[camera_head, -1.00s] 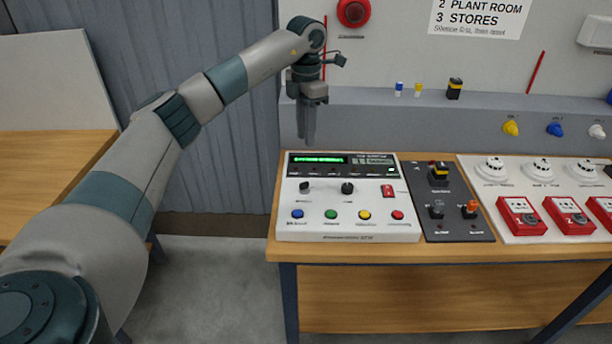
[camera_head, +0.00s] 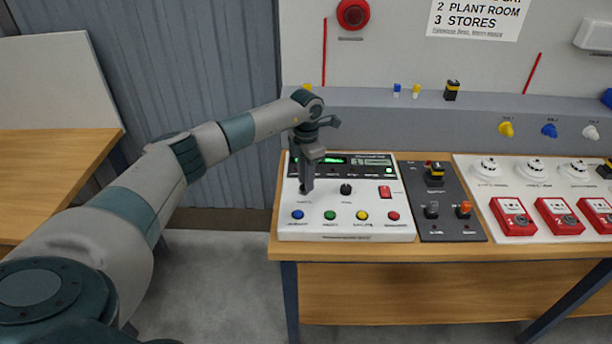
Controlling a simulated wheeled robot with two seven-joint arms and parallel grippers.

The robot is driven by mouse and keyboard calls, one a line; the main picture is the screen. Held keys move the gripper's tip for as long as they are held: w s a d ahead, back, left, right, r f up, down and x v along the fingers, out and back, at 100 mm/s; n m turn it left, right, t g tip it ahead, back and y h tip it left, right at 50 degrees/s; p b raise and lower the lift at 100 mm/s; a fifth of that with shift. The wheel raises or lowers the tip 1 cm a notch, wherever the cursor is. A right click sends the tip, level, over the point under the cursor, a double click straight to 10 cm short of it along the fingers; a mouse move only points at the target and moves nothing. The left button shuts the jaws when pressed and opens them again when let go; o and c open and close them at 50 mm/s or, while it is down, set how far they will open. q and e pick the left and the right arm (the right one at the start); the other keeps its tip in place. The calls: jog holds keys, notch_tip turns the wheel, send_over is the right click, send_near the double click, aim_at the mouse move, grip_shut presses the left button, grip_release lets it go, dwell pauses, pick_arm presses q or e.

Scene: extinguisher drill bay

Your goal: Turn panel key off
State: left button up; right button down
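The white alarm panel (camera_head: 347,213) stands on the wooden bench, with a green display (camera_head: 336,160) and a row of coloured buttons along its front. Two dark rotary controls sit mid-panel; the right one (camera_head: 346,189) is in plain view. The left one, at the place where my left gripper (camera_head: 306,188) reaches down, is covered by the fingertips. The fingers point straight down and look close together at that control. I cannot tell whether they grip it. The lettering is too small to read. My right gripper is not in view.
A dark switch plate (camera_head: 446,222) stands right of the panel. Beyond it is a white board with detectors (camera_head: 488,169) and red call points (camera_head: 513,216). A grey ledge (camera_head: 400,120) runs behind the bench. The red switch (camera_head: 385,193) on the panel is close by.

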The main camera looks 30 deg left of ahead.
pick_arm(q)
jog(key=shift+f, duration=0.15)
grip_shut()
